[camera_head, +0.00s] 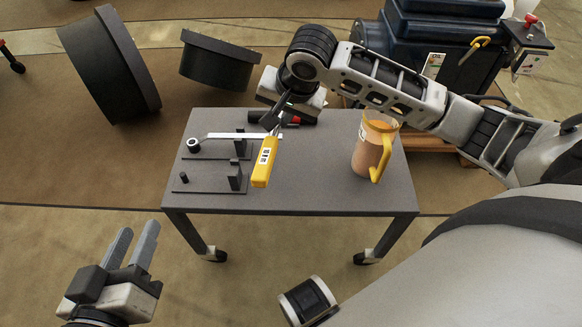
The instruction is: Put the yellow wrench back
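The yellow wrench (264,162) shows its yellow handle, with a white-and-black label, tilted above the table. My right gripper (275,122) reaches over from the right and appears shut at the handle's upper end. A silver bar (232,135) with a ring end lies across the rear black stand (216,156). I cannot tell whether this bar joins the yellow handle. The front black stand (208,191), with a small peg and an upright block, is left of the handle and looks empty. My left gripper (133,246) is open and empty at the lower left, off the table.
The grey wheeled table (310,189) holds a clear jug (368,150) with a yellow handle at right, and a black and red tool (294,118) at the back. Dark round parts (110,65) stand behind. The table's front middle is clear.

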